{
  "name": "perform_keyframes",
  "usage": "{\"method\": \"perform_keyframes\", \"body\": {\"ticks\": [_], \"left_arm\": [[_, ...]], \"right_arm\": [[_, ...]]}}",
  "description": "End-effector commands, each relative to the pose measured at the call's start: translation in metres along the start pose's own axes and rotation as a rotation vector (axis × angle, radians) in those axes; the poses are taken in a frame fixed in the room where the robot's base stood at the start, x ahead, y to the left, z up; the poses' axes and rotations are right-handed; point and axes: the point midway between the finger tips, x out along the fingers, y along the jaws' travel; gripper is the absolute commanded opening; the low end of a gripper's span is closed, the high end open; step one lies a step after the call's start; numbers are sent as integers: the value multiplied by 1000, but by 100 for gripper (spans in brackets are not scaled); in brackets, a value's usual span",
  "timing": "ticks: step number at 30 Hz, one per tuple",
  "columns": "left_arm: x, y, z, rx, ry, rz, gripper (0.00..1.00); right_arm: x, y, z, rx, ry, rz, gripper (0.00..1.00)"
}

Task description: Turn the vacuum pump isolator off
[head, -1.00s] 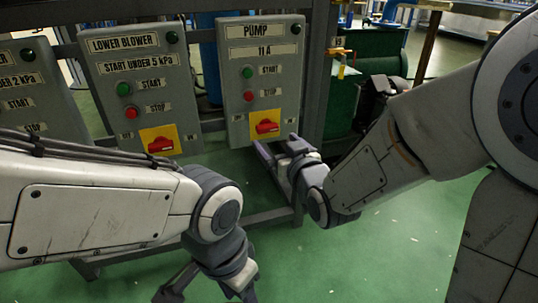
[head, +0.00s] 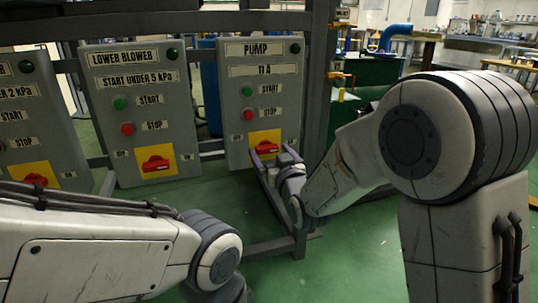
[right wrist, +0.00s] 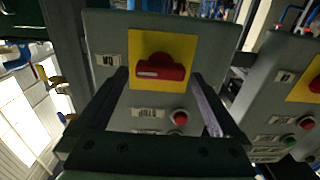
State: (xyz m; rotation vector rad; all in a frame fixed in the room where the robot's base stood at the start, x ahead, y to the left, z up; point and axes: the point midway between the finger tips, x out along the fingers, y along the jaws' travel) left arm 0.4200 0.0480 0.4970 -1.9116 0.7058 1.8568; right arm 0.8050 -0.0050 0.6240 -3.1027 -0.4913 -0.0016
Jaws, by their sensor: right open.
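The pump panel (head: 233,100) is a grey box with the labels PUMP and 11 A. Its isolator (head: 265,142) is a red rotary handle on a yellow plate low on the panel, partly hidden by my right gripper (head: 270,158). In the right wrist view, the isolator handle (right wrist: 160,70) lies roughly level across the picture on its yellow plate (right wrist: 205,55). The open, empty right gripper (right wrist: 160,82) has one finger on each side of the handle in that view; I cannot tell whether either touches the panel. My left arm enters the head view, but its gripper is out of frame.
The lower blower panel (head: 143,100), with its own red and yellow isolator (head: 156,161), stands to the left. On the pump panel are a green start button (head: 248,91) and a red stop button (head: 248,115). A dark frame post (head: 318,95) stands close on the right.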

Motion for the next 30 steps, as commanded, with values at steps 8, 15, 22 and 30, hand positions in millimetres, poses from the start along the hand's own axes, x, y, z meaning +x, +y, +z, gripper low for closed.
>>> {"method": "perform_keyframes", "body": {"ticks": [8,15,22,30], "left_arm": [[4,0,0,0,0,0,50],[4,0,0,0,0,0,50],[4,0,0,0,0,0,50],[4,0,0,0,0,0,50]], "right_arm": [[13,0,0,0,-1,0,100],[13,0,0,0,-1,0,73],[12,0,0,-1,-1,0,22],[12,0,0,-59,-1,0,22]]}}
